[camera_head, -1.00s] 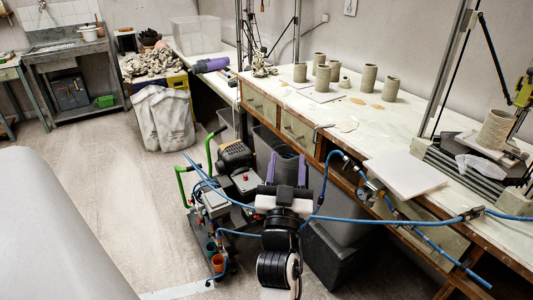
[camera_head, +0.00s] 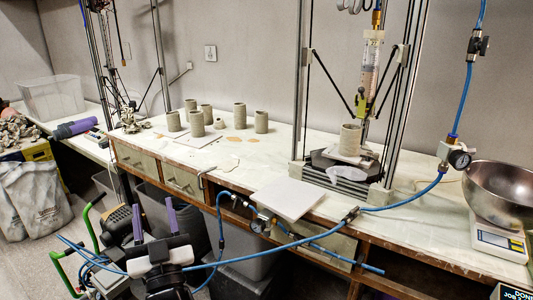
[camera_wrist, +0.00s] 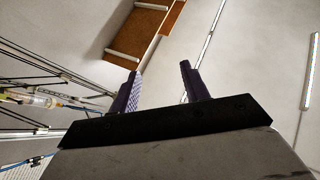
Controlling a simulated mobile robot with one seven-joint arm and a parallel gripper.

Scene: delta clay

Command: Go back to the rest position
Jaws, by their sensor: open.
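My gripper (camera_head: 155,220) is at the lower left of the head view, in front of the workbench. Its two purple fingers point up and stand apart with nothing between them. In the wrist view my gripper (camera_wrist: 158,88) also shows open and empty, with the ceiling and upper wall behind the fingers. It touches no object that I can see.
The long workbench (camera_head: 235,167) holds several clay cylinders (camera_head: 240,116) and a white board (camera_head: 288,198) near its front edge. A clay printer with one cylinder (camera_head: 350,139) stands right of them. A steel bowl (camera_head: 500,190) sits far right. Blue hoses (camera_head: 403,201) cross near my arm.

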